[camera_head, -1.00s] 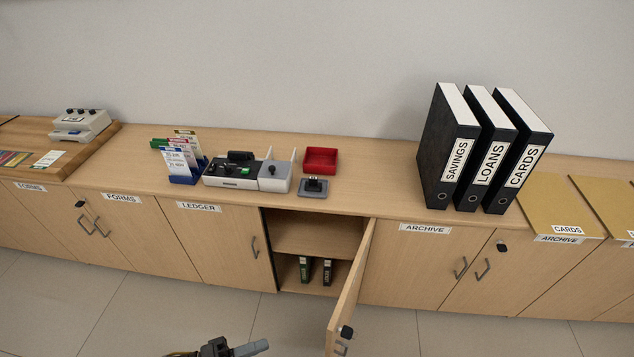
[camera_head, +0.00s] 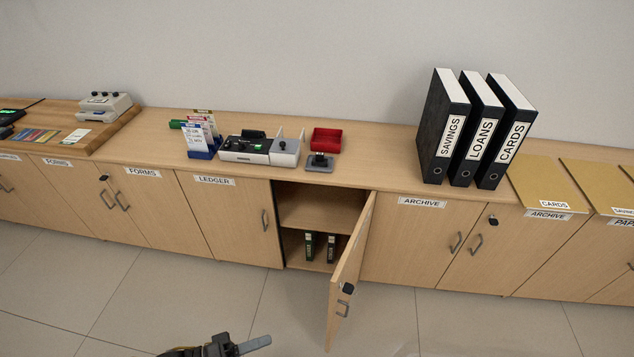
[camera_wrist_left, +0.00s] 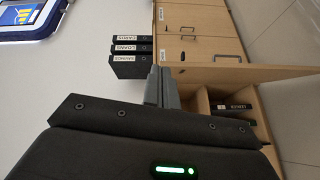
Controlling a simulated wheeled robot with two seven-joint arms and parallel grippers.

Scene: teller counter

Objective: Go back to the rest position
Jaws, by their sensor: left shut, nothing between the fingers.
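My left gripper (camera_head: 254,345) shows at the bottom of the head view, low over the floor in front of the ledger cabinet. Its grey fingers are shut with nothing between them. In the left wrist view the closed fingers (camera_wrist_left: 162,88) point toward the cabinets, apart from everything. My right gripper is not in view.
The open cabinet door (camera_head: 350,270) swings out into the floor space right of my left gripper. Two dark binders (camera_head: 309,245) stand inside. On the counter are three black binders (camera_head: 472,130), a red tray (camera_head: 327,136) and a card holder (camera_head: 203,150). Floor to the left is clear.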

